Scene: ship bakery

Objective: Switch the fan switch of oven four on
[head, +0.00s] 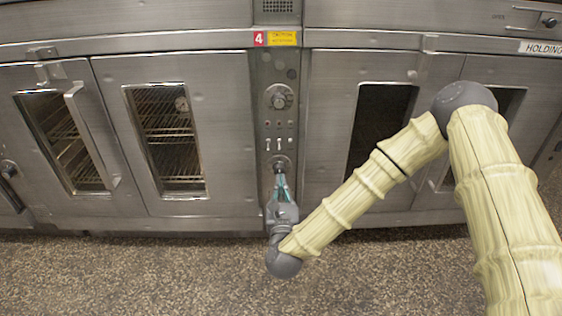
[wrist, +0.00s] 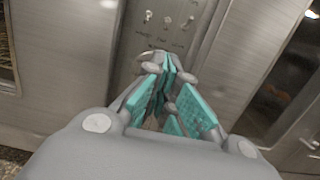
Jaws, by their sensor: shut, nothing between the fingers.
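The red number 4 plate (head: 259,39) sits above a narrow steel control panel (head: 292,70) between the oven doors. Small toggle switches (head: 279,144) sit in a row mid-panel, below a round dial (head: 279,97). The wrist view shows three of them, a left toggle (wrist: 147,17), a middle toggle (wrist: 167,20) and a right toggle (wrist: 189,21). Their labels are too small to read, so I cannot tell which is the fan switch. My gripper (head: 279,170) is shut and empty, its teal fingers (wrist: 168,68) in front of the lower panel, just below the switches, over a lower round dial.
A windowed oven door (head: 225,120) with racks behind its glass stands left of the panel. A door handle (head: 88,135) sticks out farther left. Another steel door (head: 325,120) is on the right. Speckled floor (head: 150,275) lies clear in front.

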